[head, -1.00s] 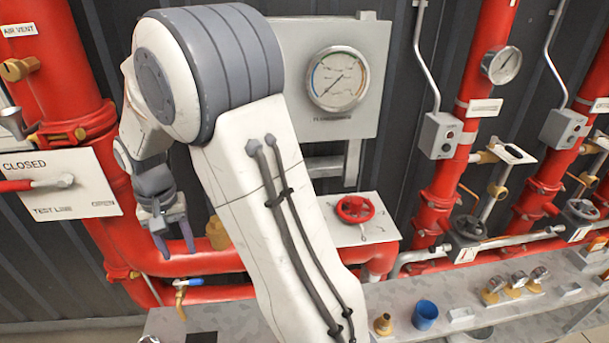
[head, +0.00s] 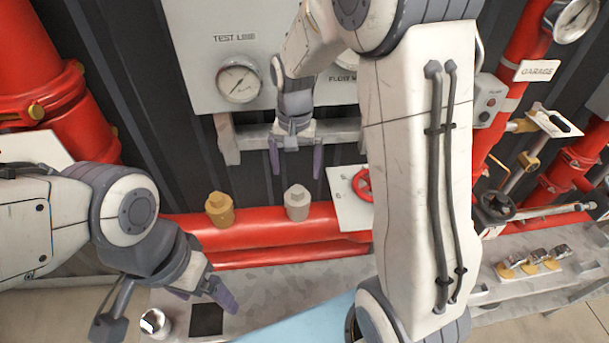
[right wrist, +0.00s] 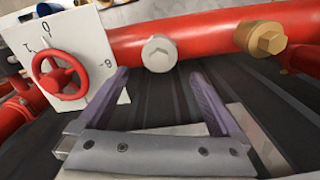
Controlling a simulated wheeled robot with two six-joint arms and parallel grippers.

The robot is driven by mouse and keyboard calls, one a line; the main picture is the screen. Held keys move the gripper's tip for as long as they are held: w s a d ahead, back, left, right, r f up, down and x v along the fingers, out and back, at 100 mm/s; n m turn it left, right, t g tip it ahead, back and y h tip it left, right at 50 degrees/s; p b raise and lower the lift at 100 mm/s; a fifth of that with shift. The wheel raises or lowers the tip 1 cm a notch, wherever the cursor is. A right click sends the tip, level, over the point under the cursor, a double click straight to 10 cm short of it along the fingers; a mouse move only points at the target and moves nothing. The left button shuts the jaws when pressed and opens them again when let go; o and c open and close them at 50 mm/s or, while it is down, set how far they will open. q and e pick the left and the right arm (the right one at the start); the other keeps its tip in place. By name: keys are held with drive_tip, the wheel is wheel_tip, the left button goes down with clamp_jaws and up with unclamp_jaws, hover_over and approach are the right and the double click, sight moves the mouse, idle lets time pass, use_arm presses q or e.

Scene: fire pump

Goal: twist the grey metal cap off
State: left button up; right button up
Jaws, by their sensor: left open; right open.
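The grey metal cap (head: 297,202) sits upright on the red horizontal pipe in the head view. In the right wrist view the cap (right wrist: 159,53) is just beyond the fingertips, near the middle between them. A brass cap (head: 219,209) is on the same pipe, to its left. My right gripper (head: 296,172) is open and empty, pointing down above the grey cap with a gap between. Its fingers (right wrist: 157,80) are spread wide in the right wrist view. My left gripper (head: 165,310) is open at the lower left, over the bench and apart from both caps.
A red handwheel (right wrist: 60,75) on a white plate is close beside the cap. The red pipe (head: 250,235) runs along the wall, with a gauge panel (head: 215,60) above. A metal cup-like object (head: 154,322) and black square (head: 207,319) are on the bench.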

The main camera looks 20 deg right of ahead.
sight(298, 190)
wheel_tip(298, 190, down, 9)
drive_tip(key=shift+r+p, duration=0.1)
drive_tip(key=shift+p, duration=0.75)
drive_tip(key=shift+c, duration=0.3)
drive_tip(key=c, duration=1.3)
drive_tip(key=n, duration=0.3)
drive_tip(key=shift+d, duration=0.1)
drive_tip(key=n, duration=0.3)
drive_tip(key=shift+p, duration=0.4)
